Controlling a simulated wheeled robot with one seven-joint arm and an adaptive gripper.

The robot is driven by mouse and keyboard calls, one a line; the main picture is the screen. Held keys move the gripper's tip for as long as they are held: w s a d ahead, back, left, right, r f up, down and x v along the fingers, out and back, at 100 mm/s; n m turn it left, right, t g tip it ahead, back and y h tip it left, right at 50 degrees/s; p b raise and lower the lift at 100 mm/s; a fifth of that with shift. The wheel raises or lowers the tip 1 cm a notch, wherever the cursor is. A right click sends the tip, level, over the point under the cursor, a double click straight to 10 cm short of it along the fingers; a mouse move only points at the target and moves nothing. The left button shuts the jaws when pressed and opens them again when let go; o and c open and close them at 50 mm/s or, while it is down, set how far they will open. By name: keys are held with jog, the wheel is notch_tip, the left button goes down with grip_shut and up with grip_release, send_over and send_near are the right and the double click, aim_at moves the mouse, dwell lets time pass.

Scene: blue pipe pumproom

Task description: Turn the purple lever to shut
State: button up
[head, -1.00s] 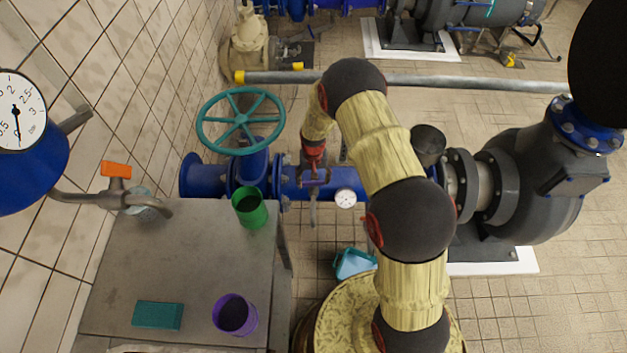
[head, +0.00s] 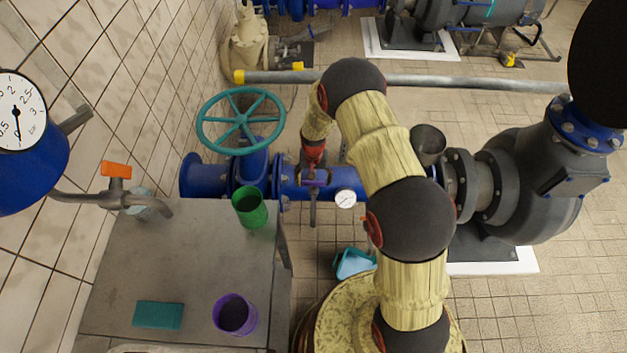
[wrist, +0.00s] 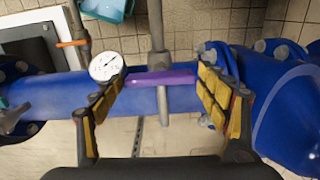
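The purple lever (wrist: 160,78) lies across the middle of the wrist view, along the blue pipe (wrist: 57,97). A grey stem crosses behind it. In the head view a small part of the lever (head: 319,178) shows below my arm. My gripper (wrist: 162,81) is open, with its yellow-padded fingers spread. One fingertip is near each end of the lever, with a gap between them; I cannot tell whether either touches it. In the head view my gripper (head: 311,186) is small and partly hidden against the pipe.
A round white gauge (wrist: 105,67) sits beside the left finger. A teal handwheel (head: 241,120) stands left of my arm. A metal table (head: 190,265) holds a green cup (head: 250,208), a purple cup (head: 235,315) and a teal block (head: 158,315). A dark pump (head: 540,180) stands right.

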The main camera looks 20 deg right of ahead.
jog(key=shift+o, duration=1.1)
jog(key=shift+r, duration=0.15)
notch_tip(320, 180, up, 12)
